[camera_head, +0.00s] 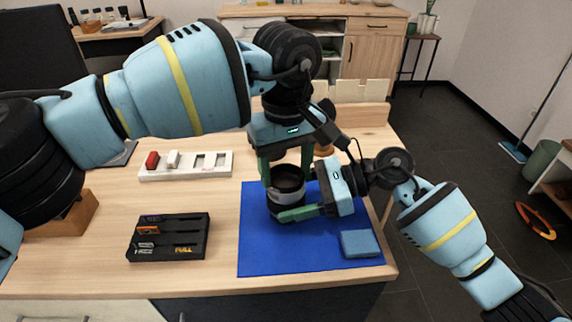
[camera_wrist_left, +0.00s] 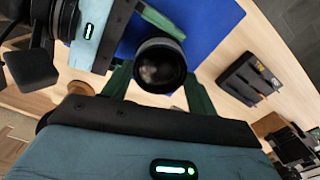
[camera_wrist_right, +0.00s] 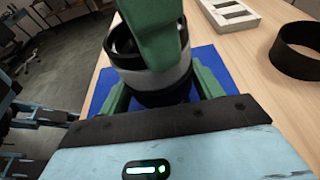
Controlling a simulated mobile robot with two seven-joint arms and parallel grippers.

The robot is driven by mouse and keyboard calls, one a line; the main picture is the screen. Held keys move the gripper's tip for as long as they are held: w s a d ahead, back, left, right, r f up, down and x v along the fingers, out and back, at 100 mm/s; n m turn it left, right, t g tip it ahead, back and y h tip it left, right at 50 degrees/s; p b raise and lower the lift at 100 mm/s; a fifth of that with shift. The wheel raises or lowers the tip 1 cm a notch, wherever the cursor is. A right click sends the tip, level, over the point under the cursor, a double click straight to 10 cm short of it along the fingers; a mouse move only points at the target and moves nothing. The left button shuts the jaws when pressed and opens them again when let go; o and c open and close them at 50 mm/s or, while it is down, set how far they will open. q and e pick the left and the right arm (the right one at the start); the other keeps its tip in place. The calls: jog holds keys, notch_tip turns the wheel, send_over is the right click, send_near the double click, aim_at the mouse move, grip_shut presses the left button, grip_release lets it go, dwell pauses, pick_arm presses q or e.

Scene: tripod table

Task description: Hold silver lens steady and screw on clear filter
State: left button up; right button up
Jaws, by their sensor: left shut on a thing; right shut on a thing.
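The silver lens (camera_head: 287,198) stands upright over the blue mat (camera_head: 258,245); it has a silver band between black parts, clear in the right wrist view (camera_wrist_right: 165,78). My right gripper (camera_head: 288,206) comes from the right and is shut around the lens's lower part. My left gripper (camera_head: 287,181) points down from above, its fingers shut on the rim at the lens top. The clear filter (camera_wrist_left: 160,67) seems to be the dark-rimmed round glass between the left fingers; its edge is hard to tell from the lens. I cannot tell how far it is threaded.
A blue cloth (camera_head: 360,243) lies on the mat's right front. A black tray (camera_head: 190,220) with small items is left of the mat. A white slotted tray (camera_head: 215,172) is behind it. A black ring (camera_wrist_right: 297,50) stands on the table. The table's front edge is close.

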pick_arm(q)
jog(key=shift+f, duration=0.15)
jog(key=shift+m, duration=1.3)
jog(key=shift+f+m, duration=0.1)
jog(key=shift+m, duration=1.4)
